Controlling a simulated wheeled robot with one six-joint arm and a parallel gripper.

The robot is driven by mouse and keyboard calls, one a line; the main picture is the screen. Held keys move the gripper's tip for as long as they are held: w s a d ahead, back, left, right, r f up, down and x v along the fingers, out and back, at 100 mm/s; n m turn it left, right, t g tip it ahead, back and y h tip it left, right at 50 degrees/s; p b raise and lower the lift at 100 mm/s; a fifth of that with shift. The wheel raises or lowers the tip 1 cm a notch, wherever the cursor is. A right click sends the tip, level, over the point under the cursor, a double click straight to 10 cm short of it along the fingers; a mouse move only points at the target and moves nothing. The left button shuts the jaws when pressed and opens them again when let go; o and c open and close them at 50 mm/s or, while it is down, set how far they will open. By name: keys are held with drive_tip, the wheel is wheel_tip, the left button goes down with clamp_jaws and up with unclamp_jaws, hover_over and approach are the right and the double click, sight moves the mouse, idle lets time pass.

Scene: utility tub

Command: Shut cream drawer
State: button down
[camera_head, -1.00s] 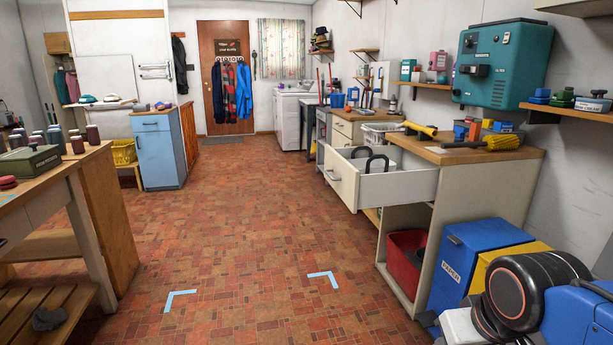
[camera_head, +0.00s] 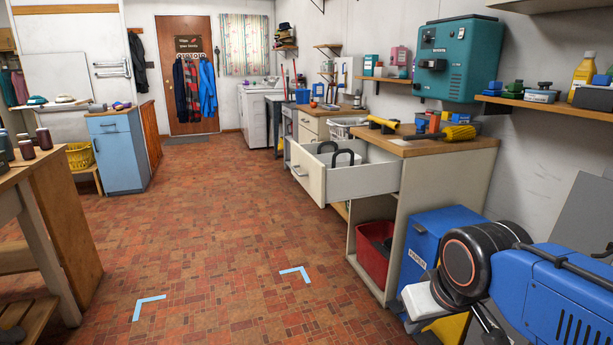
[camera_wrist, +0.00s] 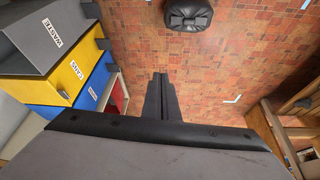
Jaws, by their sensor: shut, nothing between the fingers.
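The cream drawer (camera_head: 309,180) is pulled well out of the wooden-topped cabinet on the right in the head view. Its front has a small handle, and its long side panel faces me. Two dark looped handles stick up from inside it. My gripper (camera_wrist: 160,77) shows in the wrist view, with its two black fingers together and nothing between them. It hangs over the tiled floor beside the bins, apart from the drawer. The drawer is not seen clearly in the wrist view, and the fingers are not seen in the head view.
A red bin (camera_head: 374,252) sits in the open cabinet below. A blue bin (camera_head: 430,237), a yellow bin (camera_wrist: 65,76) and a grey bin (camera_wrist: 40,35) stand nearer me. A workbench (camera_head: 65,215) is on the left. The tiled floor between is clear.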

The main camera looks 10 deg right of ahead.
drive_tip(key=w+a+r+h, duration=0.1)
drive_tip(key=w+r, duration=0.4)
drive_tip(key=w, duration=0.6)
drive_tip(key=w+a+r+h, duration=0.1)
drive_tip(key=w+r, duration=0.3)
drive_tip(key=w, duration=0.6)
drive_tip(key=w+r, duration=0.5)
drive_tip(key=w, duration=0.6)
drive_tip(key=w+a+f+h, duration=0.1)
drive_tip(key=w+a, duration=0.3)
drive_tip(key=w, duration=0.6)
drive_tip(key=w+a+f+h, duration=0.15)
drive_tip(key=w+a, duration=0.25)
drive_tip(key=w, duration=0.6)
drive_tip(key=w+a+f+h, duration=0.15)
drive_tip(key=w+a, duration=0.25)
drive_tip(key=w, duration=0.7)
drive_tip(key=y, duration=0.1)
approach(316, 188)
wheel_tip(316, 188, down, 3)
drive_tip(key=a, duration=0.3)
drive_tip(key=shift+t, duration=0.3)
drive_tip(key=d, duration=0.1)
drive_tip(key=w+d, duration=0.1)
drive_tip(key=d, duration=0.2)
drive_tip(key=shift+w+d+f, duration=0.15)
drive_tip(key=shift+d+f, duration=0.2)
drive_tip(key=shift+f, duration=0.05)
drive_tip(key=shift+d, duration=0.1)
